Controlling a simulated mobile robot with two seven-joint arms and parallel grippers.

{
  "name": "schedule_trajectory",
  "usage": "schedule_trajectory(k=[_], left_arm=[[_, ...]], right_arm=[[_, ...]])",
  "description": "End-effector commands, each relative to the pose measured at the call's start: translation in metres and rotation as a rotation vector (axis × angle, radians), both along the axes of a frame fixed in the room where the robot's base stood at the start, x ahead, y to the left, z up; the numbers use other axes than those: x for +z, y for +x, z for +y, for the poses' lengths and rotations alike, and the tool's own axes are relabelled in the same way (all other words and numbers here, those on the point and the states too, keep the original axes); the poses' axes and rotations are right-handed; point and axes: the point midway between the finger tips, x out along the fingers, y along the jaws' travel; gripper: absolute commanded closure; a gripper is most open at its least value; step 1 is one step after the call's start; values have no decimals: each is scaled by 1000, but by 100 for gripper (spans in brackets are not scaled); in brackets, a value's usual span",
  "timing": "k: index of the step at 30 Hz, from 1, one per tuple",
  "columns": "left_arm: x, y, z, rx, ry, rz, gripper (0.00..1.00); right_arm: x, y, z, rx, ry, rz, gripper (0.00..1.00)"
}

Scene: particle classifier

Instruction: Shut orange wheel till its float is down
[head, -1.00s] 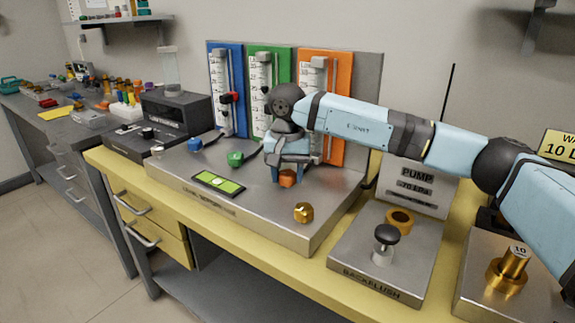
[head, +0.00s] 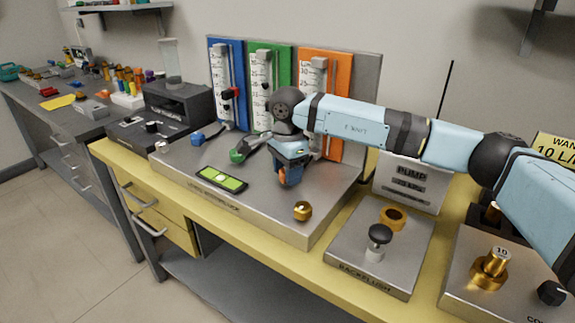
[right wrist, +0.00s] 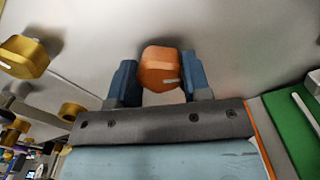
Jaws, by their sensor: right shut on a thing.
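The orange wheel (right wrist: 160,68) sits between the two blue fingers of my right gripper (right wrist: 160,80) in the right wrist view, with a small pale mark on its face. My right gripper is shut on it. In the head view the right gripper (head: 290,170) reaches down at the front of the orange panel (head: 340,75), and the wheel is mostly covered. The upper part of the orange panel's flow tube (head: 317,75) shows; its lower part is behind my arm, and I cannot make out its float. My left gripper is not in view.
The green wheel (head: 237,156) and blue wheel (head: 197,140) are to the left on the same metal base. A spirit level (head: 221,179) and a brass knob (head: 302,211) are in front. The backflush plate (head: 365,262) stands to the right.

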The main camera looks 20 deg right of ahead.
Motion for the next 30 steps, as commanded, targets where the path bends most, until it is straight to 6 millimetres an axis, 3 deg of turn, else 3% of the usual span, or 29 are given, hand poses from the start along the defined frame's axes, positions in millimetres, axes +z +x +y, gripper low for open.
schedule_trajectory(k=[25,30], left_arm=[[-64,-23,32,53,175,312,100],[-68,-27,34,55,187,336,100]], right_arm=[[3,1,-1,-797,0,-2,79],[3,1,-1,-928,0,-2,79]])
